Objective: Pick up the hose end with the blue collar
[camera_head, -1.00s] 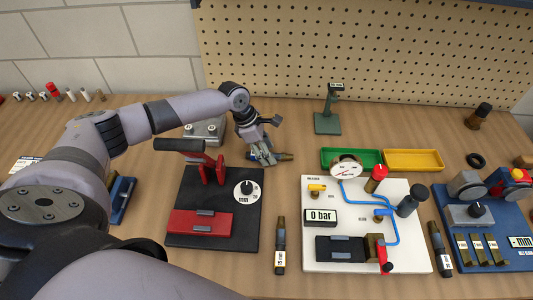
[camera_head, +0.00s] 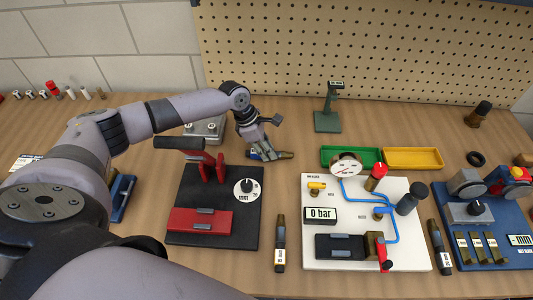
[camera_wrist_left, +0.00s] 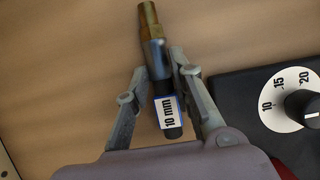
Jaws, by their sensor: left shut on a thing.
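The hose end with the blue collar shows in the left wrist view (camera_wrist_left: 168,110), with a brass tip, a dark body and a white "10 mm" label edged in blue. In the head view its brass tip (camera_head: 286,155) points right, beyond the black press board. My left gripper (camera_head: 264,153) is shut on this hose end, with one finger on each side in the left wrist view (camera_wrist_left: 158,62). The fingers partly hide its middle in the head view. Whether it is clear of the table cannot be told. My right gripper is not in view.
A black board with a red press (camera_head: 250,215) is just in front of my left gripper. Two other hose ends (camera_head: 280,245) (camera_head: 440,247) lie nearer the front. A white gauge panel (camera_head: 312,262) and green (camera_head: 332,158) and yellow (camera_head: 413,159) trays are to the right.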

